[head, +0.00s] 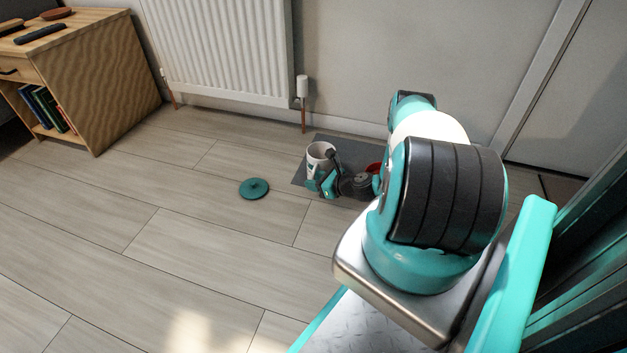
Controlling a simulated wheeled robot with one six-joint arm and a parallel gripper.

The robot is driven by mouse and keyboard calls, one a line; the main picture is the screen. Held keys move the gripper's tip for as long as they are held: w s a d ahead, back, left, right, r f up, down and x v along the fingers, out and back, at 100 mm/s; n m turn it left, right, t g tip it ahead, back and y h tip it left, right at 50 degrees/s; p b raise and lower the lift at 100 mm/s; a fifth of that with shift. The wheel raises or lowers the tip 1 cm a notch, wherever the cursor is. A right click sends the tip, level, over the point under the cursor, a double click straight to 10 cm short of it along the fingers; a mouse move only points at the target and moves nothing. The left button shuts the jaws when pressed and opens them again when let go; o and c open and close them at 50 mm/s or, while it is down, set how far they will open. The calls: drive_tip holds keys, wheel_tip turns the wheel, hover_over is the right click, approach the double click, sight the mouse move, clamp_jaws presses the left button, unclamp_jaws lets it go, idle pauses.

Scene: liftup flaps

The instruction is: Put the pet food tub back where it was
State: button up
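A white open-topped tub (318,149) stands upright on the grey mat (347,146) on the floor below the wall, taking it to be the pet food tub. My gripper (313,180) is low at the front right side of the tub. It overlaps the tub in the picture and hides part of its lower side. Its fingers are small and partly hidden, so I cannot tell whether they touch or hold the tub. A round teal lid (254,188) lies flat on the floor to the left of the mat.
A red bowl (375,168) shows partly behind my arm on the mat. A white radiator (220,50) and its pipe (303,100) are behind. A wooden cabinet (105,85) with books stands at the far left.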

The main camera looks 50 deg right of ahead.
drive_tip(key=p+v, duration=0.5)
drive_tip(key=v, duration=0.5)
drive_tip(key=w+a+r+n+g+y, duration=0.2)
drive_tip(key=w+a+r+n+y, duration=0.1)
drive_tip(key=w+r+n, duration=0.3)
drive_tip(key=w+a+r+n+g+y, duration=0.2)
drive_tip(key=w+r+n, duration=0.25)
drive_tip(key=r, duration=0.45)
drive_tip(key=w+a+r+n+g+y, duration=0.15)
drive_tip(key=a+r+n+g, duration=0.45)
drive_tip(key=a+r+n, duration=1.05)
drive_tip(key=s+a+r+n+g+h, duration=0.1)
drive_tip(key=s+a+r+n, duration=0.25)
drive_tip(key=a+r, duration=0.35)
drive_tip(key=s+a+r+n+g+h, duration=0.1)
drive_tip(key=s+a+r+n+g, duration=0.15)
drive_tip(key=s+a+r, duration=0.4)
drive_tip(key=s+a+r+n+h, duration=0.1)
drive_tip(key=s+a+n, duration=0.2)
drive_tip(key=s, duration=0.4)
drive_tip(key=s+a+r+n+h, duration=0.1)
drive_tip(key=s+a+n, duration=0.2)
drive_tip(key=s+n, duration=0.2)
drive_tip(key=shift+s+a+r+n, duration=0.3)
drive_tip(key=shift+s+a+r, duration=0.1)
drive_tip(key=shift+s, duration=0.7)
